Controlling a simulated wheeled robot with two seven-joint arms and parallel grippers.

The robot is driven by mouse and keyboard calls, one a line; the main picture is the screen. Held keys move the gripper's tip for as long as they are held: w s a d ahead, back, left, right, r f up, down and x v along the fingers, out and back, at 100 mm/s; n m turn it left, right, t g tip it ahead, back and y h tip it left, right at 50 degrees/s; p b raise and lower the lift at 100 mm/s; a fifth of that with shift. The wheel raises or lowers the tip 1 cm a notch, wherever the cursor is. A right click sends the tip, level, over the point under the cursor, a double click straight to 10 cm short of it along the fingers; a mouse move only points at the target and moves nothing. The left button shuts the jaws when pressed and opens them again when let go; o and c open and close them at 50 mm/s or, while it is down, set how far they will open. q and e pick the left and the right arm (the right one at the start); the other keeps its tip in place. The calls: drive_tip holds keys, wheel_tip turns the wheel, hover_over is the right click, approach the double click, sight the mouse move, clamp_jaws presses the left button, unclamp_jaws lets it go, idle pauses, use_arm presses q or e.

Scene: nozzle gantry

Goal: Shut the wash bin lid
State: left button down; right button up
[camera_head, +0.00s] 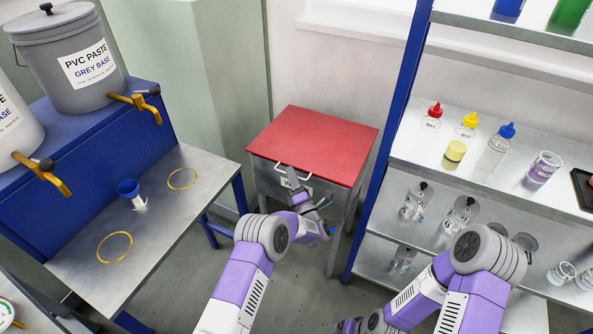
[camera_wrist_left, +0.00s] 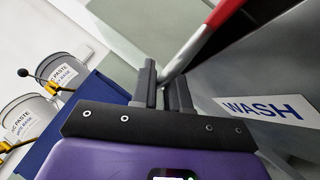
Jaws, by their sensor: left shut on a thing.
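The wash bin (camera_head: 334,194) is a grey metal cabinet with a red lid (camera_head: 315,144) lying flat across its top in the head view. A pale bar handle (camera_head: 285,168) sits at the lid's front edge. My left gripper (camera_head: 293,184) is at this handle, shut on it. In the left wrist view the fingers (camera_wrist_left: 163,88) close around the pale bar, beside the lid's red edge (camera_wrist_left: 223,13) and the WASH label (camera_wrist_left: 267,107). My right gripper is out of view; only my right arm shows at lower right.
A blue-framed shelf (camera_head: 385,130) with bottles and jars stands close on the bin's right. Bare floor shows in front of the bin.

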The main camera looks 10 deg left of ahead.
use_arm(q)
drive_tip(key=shift+f+n+y, duration=0.3)
drive_tip(key=shift+f+y, duration=0.2)
drive_tip(key=shift+f, duration=0.55)
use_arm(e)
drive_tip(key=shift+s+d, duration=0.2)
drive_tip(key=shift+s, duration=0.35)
use_arm(q)
drive_tip(key=shift+s+f+h, duration=0.1)
drive_tip(key=shift+f+h, duration=0.15)
drive_tip(key=shift+h, duration=0.05)
drive_tip(key=c, duration=1.3)
unclamp_jaws()
drive_tip(key=shift+o, duration=0.2)
drive_tip(key=shift+r, duration=0.1)
drive_tip(key=p+v, duration=0.2)
drive_tip(key=v, duration=0.5)
drive_tip(key=shift+d, duration=0.2)
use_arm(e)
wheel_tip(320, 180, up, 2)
use_arm(q)
drive_tip(key=shift+s, duration=0.15)
